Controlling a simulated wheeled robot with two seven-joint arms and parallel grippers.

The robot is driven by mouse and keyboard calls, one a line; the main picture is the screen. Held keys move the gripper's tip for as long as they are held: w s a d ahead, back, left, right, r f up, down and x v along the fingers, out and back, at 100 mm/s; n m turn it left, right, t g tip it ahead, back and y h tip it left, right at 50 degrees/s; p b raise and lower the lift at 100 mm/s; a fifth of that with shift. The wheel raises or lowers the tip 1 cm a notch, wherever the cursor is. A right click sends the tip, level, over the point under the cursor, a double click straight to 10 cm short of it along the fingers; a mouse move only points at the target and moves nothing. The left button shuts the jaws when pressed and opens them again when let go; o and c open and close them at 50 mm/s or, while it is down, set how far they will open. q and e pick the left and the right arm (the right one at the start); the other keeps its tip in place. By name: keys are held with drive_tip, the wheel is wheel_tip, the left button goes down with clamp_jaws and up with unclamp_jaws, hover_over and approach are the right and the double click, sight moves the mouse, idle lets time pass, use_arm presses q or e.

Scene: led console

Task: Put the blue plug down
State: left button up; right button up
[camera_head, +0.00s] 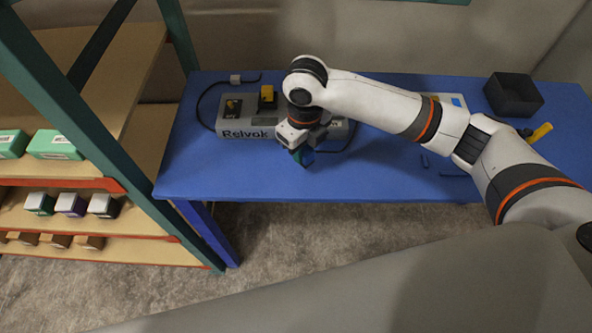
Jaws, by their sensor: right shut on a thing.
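My right gripper (300,146) reaches in from the right and points down over the front of the blue table. It is shut on the blue plug (307,158), a small dark blue block that shows just below the fingers. The gripper hides part of the plug, and I cannot tell whether the plug touches the table. Behind it is the grey console (243,132) marked "Relvok", partly covered by my arm. My left gripper is not in view.
The console carries a black socket with yellow (233,108) and a yellow switch (267,96). A black bin (513,94) stands at the back right. A yellow-handled tool (541,131) lies below it. Shelves with boxes (55,145) stand left. The table's front left is clear.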

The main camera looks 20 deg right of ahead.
sight(303, 156)
wheel_tip(303, 156, down, 3)
drive_tip(key=shift+p, duration=0.3)
wheel_tip(303, 156, down, 4)
drive_tip(key=shift+f+p, duration=0.2)
drive_tip(key=shift+p, duration=0.25)
drive_tip(key=shift+f, duration=0.15)
drive_tip(key=shift+f, duration=0.1)
drive_tip(key=o, duration=1)
